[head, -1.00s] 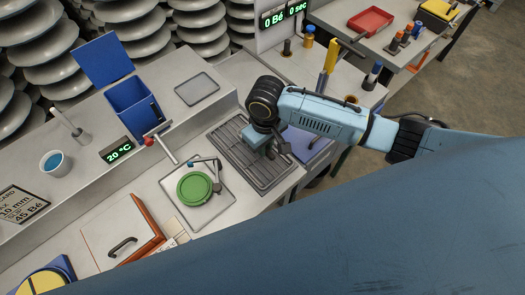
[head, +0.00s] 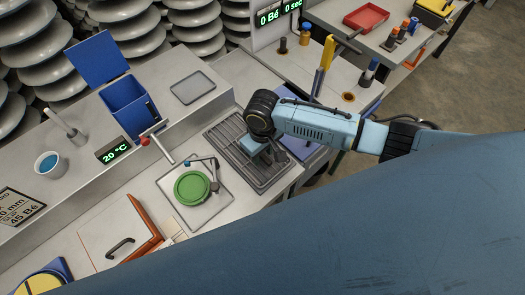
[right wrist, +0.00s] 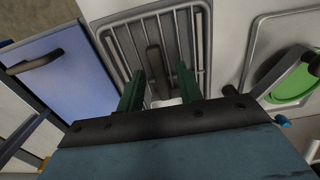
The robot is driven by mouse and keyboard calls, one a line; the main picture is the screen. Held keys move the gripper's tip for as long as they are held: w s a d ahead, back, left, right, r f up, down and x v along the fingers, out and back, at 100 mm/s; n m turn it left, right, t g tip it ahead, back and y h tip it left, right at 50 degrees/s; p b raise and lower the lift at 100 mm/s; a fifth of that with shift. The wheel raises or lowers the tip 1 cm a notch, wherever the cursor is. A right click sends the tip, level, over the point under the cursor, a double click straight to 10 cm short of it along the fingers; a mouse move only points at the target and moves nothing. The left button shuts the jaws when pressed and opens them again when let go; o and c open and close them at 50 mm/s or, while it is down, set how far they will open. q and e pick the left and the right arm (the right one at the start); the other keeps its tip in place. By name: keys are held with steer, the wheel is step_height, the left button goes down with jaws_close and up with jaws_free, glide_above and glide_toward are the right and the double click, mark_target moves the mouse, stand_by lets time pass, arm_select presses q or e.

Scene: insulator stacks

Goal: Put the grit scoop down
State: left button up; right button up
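The grit scoop (right wrist: 155,70) seems to be the thing with a dark handle and a pale part nearer me in the right wrist view. It lies over the slatted drain rack, its handle between my two green fingers. My right gripper (right wrist: 160,84) is open, with a gap on each side of the handle. In the head view my right gripper (head: 266,157) points down low over the drain rack (head: 228,139); my wrist hides the scoop there. I cannot tell from the wrist view whether the scoop rests fully on the slats. My left gripper is not in view.
Left of the rack in the head view is a tray (head: 213,210) with a green round lid (head: 192,187) and a small arm over it. A blue open bin (head: 128,105) and a red-ended lever (head: 158,145) stand behind. A blue panel with a handle (right wrist: 40,62) is beside the rack.

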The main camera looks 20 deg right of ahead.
steer(key=shift+r, duration=0.1)
step_height(320, 180, up, 12)
steer(key=p, duration=0.1)
steer(key=shift+p, duration=0.3)
steer(key=shift+r, duration=0.1)
stand_by(0.5)
